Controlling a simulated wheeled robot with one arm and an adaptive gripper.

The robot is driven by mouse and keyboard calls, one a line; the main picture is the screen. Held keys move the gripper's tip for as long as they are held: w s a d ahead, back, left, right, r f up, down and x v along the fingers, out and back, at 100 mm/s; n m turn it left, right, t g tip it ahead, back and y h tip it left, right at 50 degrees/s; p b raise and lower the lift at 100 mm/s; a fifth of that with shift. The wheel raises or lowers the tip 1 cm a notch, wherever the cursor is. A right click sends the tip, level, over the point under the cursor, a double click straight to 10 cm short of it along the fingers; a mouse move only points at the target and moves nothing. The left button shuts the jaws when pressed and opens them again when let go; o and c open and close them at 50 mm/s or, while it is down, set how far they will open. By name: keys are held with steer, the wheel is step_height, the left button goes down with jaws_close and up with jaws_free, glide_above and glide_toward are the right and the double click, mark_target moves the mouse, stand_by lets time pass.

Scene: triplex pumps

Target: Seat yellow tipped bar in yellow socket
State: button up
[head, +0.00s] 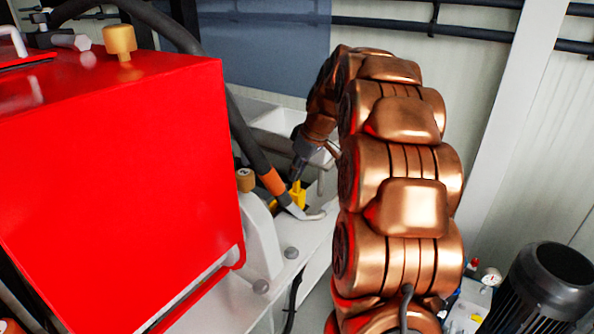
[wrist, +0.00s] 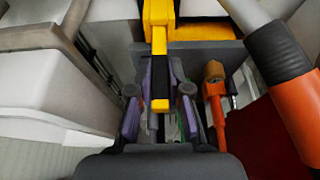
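A yellow part (head: 298,194) stands low beside the white frame in the head view, just below my gripper (head: 297,172). In the wrist view a narrow yellow-and-black bar (wrist: 160,62) runs from the top edge down between the fingers of my gripper (wrist: 161,72). Its near end shows a black stretch and a small yellow tip. The fingers have purple inner sides and lie close on both sides of the bar; I cannot tell whether they touch it. A wider yellow-orange block (wrist: 203,8) is at the top, cut off by the frame. I cannot tell which yellow part is the socket.
A thick black hose with an orange collar (head: 271,182) slopes down close to my gripper; the collar also shows in the wrist view (wrist: 297,110). A red box (head: 120,180) fills the left. An orange-topped fitting (wrist: 215,95) stands right of the fingers. A dark motor (head: 548,290) is lower right.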

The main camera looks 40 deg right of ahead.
steer(key=o, duration=0.4)
steer(key=shift+c, duration=0.2)
steer(key=b+v, duration=0.2)
steer(key=v, duration=1.1)
steer(key=shift+w, duration=0.15)
steer(key=shift+r, duration=0.15)
stand_by(0.4)
